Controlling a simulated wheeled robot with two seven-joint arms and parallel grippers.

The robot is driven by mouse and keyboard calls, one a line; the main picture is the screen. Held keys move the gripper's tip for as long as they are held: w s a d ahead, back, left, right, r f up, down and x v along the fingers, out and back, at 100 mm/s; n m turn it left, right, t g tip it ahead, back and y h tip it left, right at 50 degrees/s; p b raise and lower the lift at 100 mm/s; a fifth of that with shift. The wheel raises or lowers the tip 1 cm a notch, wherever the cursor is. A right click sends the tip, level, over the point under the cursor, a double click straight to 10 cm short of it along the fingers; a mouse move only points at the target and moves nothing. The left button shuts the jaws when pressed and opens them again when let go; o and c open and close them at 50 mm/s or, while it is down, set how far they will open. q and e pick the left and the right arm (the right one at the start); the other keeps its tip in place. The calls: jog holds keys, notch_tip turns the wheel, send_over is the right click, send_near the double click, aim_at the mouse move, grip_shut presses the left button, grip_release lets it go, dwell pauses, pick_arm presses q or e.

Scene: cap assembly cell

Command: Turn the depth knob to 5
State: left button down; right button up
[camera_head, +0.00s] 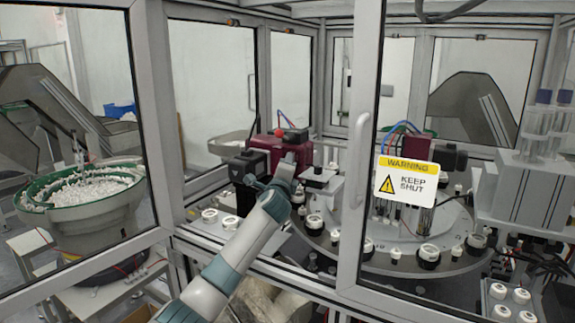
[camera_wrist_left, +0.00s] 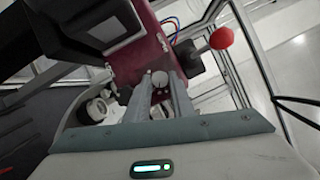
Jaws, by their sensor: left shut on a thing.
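My left arm reaches through the open front of the cell to the dark red machine head (camera_head: 283,150). My left gripper (camera_head: 287,163) is at the near face of this head. In the left wrist view, the fingers of my left gripper (camera_wrist_left: 160,88) are closed around a small pale round knob (camera_wrist_left: 159,77) on the dark red housing. The knob's number marks are too small to read. In the head view the knob is hidden behind my gripper. My right gripper does not show in either view.
A red ball-topped lever (camera_wrist_left: 222,38) stands beside the housing. A round dial table (camera_head: 385,262) with several caps lies to the right. A glass door with a warning sign (camera_head: 407,180) and its frame stands right of my arm. A green-rimmed feeder bowl (camera_head: 80,190) is at left.

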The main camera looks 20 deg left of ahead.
pick_arm(q)
jog(key=c, duration=1.5)
grip_release()
jog(key=shift+f, duration=0.1)
jog(key=shift+c, duration=0.2)
jog(key=shift+s, duration=0.15)
jog(key=b+v, duration=0.6)
jog(key=v, duration=1.1)
